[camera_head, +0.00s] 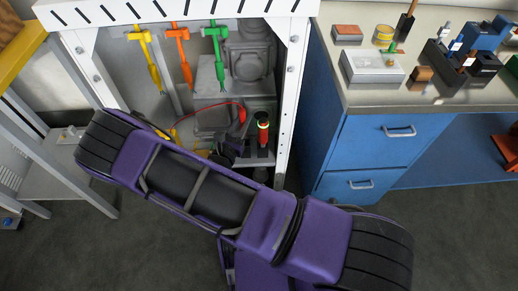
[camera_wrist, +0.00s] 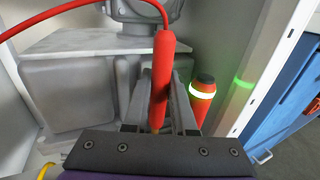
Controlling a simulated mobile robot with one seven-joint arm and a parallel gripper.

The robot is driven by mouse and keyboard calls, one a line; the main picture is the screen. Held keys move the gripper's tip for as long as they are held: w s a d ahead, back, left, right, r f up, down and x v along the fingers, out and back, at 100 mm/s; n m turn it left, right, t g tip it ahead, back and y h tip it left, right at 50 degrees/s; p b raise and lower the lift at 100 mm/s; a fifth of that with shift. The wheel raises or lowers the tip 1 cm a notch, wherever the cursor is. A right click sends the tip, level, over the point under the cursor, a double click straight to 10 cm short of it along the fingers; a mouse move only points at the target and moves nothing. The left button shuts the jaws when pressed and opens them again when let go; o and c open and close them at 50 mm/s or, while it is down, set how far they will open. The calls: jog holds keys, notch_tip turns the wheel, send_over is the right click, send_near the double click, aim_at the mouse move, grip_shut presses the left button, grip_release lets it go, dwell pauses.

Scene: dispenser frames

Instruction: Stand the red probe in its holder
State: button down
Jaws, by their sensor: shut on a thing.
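The red probe (camera_wrist: 163,70) is a smooth red handle with a red cable (camera_wrist: 75,12) curving from its top end to the left. My gripper (camera_wrist: 160,103) is shut on the probe. In the wrist view the probe stands nearly upright between the fingers, and its lower end is partly hidden by the gripper body. In the head view my gripper (camera_head: 230,150) is inside the white-framed bay, mostly hidden by my arm. The red cable (camera_head: 208,104) arcs above it there. I cannot make out the probe's holder in either view.
A red cylinder with a black top and glowing green band stands just right of my gripper (camera_head: 263,132), (camera_wrist: 203,95). Grey machine blocks (camera_wrist: 70,95) are behind. Yellow, orange and green tools (camera_head: 215,55) hang above. The white frame post (camera_head: 289,100) bounds the right side.

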jog(key=shift+s+d+f, duration=0.1)
jog(key=shift+f, duration=0.2)
notch_tip(320, 180, down, 9)
jog(key=shift+f+b, duration=0.15)
jog(key=shift+b, duration=0.85)
jog(key=shift+f, duration=0.25)
jog(key=c, duration=0.7)
grip_release()
jog(key=shift+r, duration=0.1)
jog(key=shift+c, duration=0.2)
jog(key=shift+r, duration=0.1)
jog(key=shift+r, duration=0.15)
jog(key=v, duration=1.2)
